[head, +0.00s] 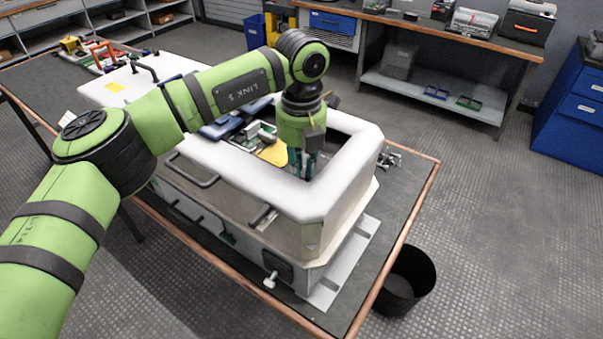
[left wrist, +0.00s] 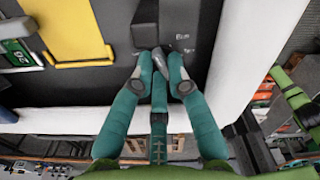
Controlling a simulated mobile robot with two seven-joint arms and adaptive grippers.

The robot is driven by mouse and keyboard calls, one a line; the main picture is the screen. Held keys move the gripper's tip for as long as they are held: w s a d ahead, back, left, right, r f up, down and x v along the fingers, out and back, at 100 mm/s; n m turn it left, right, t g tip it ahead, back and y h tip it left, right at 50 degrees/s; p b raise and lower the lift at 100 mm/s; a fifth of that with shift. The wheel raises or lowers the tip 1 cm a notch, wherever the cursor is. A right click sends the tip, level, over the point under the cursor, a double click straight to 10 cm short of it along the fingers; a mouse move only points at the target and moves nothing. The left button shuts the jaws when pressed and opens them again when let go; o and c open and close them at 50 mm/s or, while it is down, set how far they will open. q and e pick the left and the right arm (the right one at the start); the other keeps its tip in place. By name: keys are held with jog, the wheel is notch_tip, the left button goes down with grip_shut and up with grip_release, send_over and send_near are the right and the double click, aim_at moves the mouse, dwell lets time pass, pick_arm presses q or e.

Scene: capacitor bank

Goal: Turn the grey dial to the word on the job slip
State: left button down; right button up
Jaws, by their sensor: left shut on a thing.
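My left gripper (head: 302,165) reaches down into the open case with the white padded rim (head: 330,192). In the left wrist view its teal fingers (left wrist: 161,76) are shut on a small grey piece, which looks like the grey dial (left wrist: 158,59), on a dark panel (left wrist: 205,20). Small pale words (left wrist: 183,37) stand beside the dial, too small to read. The fingers hide part of the dial, so its pointing direction is unclear. A white slip (head: 67,118) lies at the left of the bench; I cannot tell if it is the job slip. My right gripper is out of view.
A yellow plate (left wrist: 75,28) and green parts (left wrist: 16,52) sit beside the dial inside the case. The padded rim closely surrounds the gripper. A black bin (head: 404,281) stands on the floor by the bench (head: 405,215).

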pick_arm(q)
jog(key=shift+w+f+m+b, duration=0.1)
jog(key=shift+m+b, duration=0.3)
jog(key=shift+m, duration=0.5)
jog(key=m+b, duration=0.1)
jog(key=m, duration=0.1)
jog(key=shift+m, duration=0.4)
jog(key=m, duration=0.4)
jog(key=shift+d, duration=0.1)
jog(key=shift+m, duration=0.3)
jog(key=c, duration=1.5)
grip_release()
jog(key=shift+r, duration=0.2)
